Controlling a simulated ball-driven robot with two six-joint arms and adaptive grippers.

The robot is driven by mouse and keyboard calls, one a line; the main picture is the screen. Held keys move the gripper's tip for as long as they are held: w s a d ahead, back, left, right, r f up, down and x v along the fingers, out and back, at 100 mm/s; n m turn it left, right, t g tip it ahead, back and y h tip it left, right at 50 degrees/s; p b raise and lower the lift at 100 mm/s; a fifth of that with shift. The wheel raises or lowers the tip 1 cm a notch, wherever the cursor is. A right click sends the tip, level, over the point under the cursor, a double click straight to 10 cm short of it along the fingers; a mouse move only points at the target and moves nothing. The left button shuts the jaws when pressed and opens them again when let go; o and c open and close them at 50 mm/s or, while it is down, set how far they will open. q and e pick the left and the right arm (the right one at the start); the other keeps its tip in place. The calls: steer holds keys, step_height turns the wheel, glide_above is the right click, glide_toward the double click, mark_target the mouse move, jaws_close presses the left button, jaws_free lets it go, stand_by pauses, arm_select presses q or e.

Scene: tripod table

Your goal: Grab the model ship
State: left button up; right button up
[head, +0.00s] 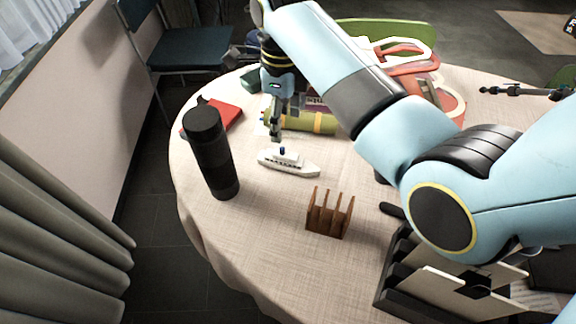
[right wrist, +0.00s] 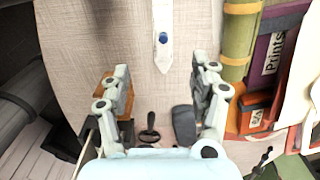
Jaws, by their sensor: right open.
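The model ship (head: 288,162) is small and white with a blue funnel. It sits upright on the round table, and it also shows at the top of the right wrist view (right wrist: 163,42). My right gripper (head: 276,132) points down just behind the ship's left end in the head view. In the right wrist view its two fingers (right wrist: 165,72) are spread wide with nothing between them. The ship lies ahead of the fingertips, roughly in line with the gap, and appears apart from them. My left gripper does not show.
A black bottle (head: 212,155) stands left of the ship, and a wooden rack (head: 330,212) stands in front. A green roll (head: 310,122) and a red book (head: 222,118) lie behind. Bare tablecloth (head: 255,215) surrounds the ship. My right arm hides part of the table.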

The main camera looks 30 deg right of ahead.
mark_target(286, 154)
steer(key=shift+f+b, duration=0.35)
steer(key=shift+f, duration=0.5)
step_height(286, 154, down, 6)
steer(key=shift+f+b, duration=0.1)
steer(key=shift+b, duration=0.6)
steer(key=f, duration=0.5)
steer(key=shift+d+f+b, duration=0.1)
steer(key=shift+d+b, duration=0.25)
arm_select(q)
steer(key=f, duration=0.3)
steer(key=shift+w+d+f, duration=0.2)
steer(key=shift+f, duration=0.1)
arm_select(e)
jaws_close()
